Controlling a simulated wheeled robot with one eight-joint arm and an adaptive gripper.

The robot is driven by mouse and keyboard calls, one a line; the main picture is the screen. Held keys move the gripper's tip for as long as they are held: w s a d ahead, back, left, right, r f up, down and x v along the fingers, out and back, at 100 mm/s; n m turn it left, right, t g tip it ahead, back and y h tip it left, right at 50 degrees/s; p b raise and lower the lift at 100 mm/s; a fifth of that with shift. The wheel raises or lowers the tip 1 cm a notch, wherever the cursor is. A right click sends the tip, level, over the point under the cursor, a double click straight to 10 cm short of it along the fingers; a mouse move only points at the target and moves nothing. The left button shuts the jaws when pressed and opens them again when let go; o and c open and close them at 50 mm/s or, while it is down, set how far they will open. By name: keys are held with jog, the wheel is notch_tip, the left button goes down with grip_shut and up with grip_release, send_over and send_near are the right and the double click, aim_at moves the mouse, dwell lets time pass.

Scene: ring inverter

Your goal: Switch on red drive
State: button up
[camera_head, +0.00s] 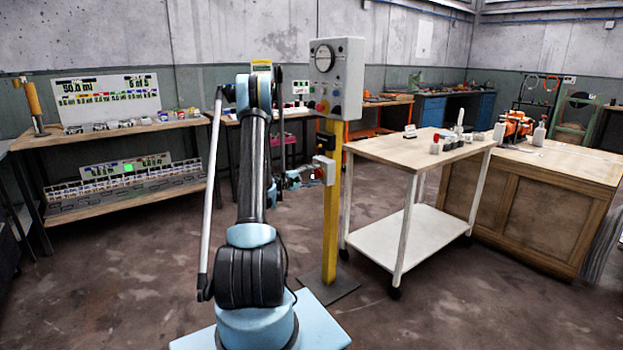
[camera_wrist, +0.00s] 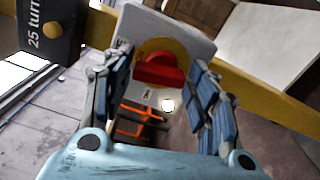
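A red rotary knob (camera_wrist: 160,69) sits on a yellow disc (camera_wrist: 180,47) on a light grey switch box (camera_wrist: 197,35). In the head view this grey box (camera_head: 326,170) is on a yellow post (camera_head: 331,220), low beside my gripper (camera_head: 300,179). In the wrist view my gripper (camera_wrist: 161,66) is open, one finger on each side of the knob. The knob appears between the fingertips, and I see no clear contact. The knob's far side is hidden, and its setting is hard to read.
A grey control panel (camera_head: 336,78) with a dial and coloured buttons tops the post. A black box reading "25 turn" (camera_wrist: 52,28) is also on the post. A wooden-topped trolley (camera_head: 415,149) stands close to the right. Open floor (camera_head: 420,310) lies in front.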

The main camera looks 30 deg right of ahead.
jog(key=c, duration=0.5)
jog(key=shift+o, duration=0.2)
jog(key=shift+m, duration=1.3)
jog(key=shift+s, duration=0.1)
jog(key=o, duration=1.1)
jog(key=shift+f, duration=0.1)
jog(key=shift+c, duration=0.2)
